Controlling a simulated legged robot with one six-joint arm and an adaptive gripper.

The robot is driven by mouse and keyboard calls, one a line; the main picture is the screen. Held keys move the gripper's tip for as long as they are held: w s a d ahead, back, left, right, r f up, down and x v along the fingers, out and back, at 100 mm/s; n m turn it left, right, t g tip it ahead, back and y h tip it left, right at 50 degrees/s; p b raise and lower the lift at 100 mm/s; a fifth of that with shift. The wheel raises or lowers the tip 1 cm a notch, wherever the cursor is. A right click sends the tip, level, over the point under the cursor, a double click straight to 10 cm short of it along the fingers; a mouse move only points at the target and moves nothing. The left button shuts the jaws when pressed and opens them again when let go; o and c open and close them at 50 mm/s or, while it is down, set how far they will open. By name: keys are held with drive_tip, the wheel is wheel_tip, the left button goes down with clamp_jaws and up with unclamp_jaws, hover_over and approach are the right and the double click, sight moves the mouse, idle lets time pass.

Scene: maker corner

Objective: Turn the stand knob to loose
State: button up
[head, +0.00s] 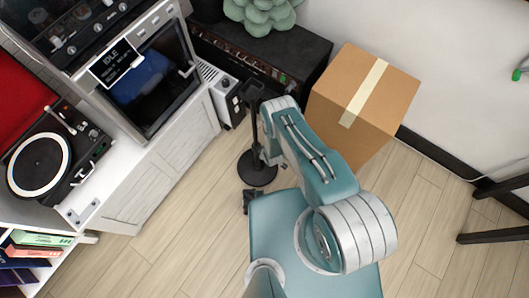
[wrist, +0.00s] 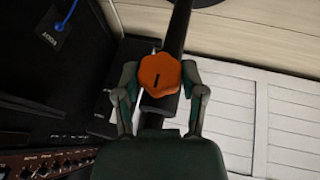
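The orange lobed knob (wrist: 160,75) sits on the black pole of the stand in the wrist view, with a short dark mark on its face. My gripper (wrist: 160,78) has one finger on each side of the knob, very near its edges. I cannot tell whether the fingers touch it. In the head view the stand's round black base (head: 257,169) is on the floor, with its pole rising beside my forearm. The knob does not show in the head view.
A cardboard box (head: 365,95) stands right of my arm, and a black amplifier (head: 270,55) behind. A white cabinet (head: 160,175) with a turntable (head: 42,165) is at left. A white-and-black unit (head: 226,95) stands close left of the stand. The front floor is clear.

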drive_tip(key=shift+s+a, duration=0.1)
drive_tip(key=shift+f+t+h, duration=0.1)
drive_tip(key=shift+t+h, duration=0.2)
drive_tip(key=shift+t, duration=0.2)
drive_tip(key=shift+s+a+n+t+h, duration=0.1)
drive_tip(key=shift+n+t+h, duration=0.55)
drive_tip(key=shift+t, duration=0.65)
drive_tip(key=shift+h, duration=0.25)
drive_tip(key=o, duration=1.2)
drive_tip(key=shift+c, duration=0.2)
drive_tip(key=v, duration=1.1)
drive_tip(key=shift+s+r, duration=0.3)
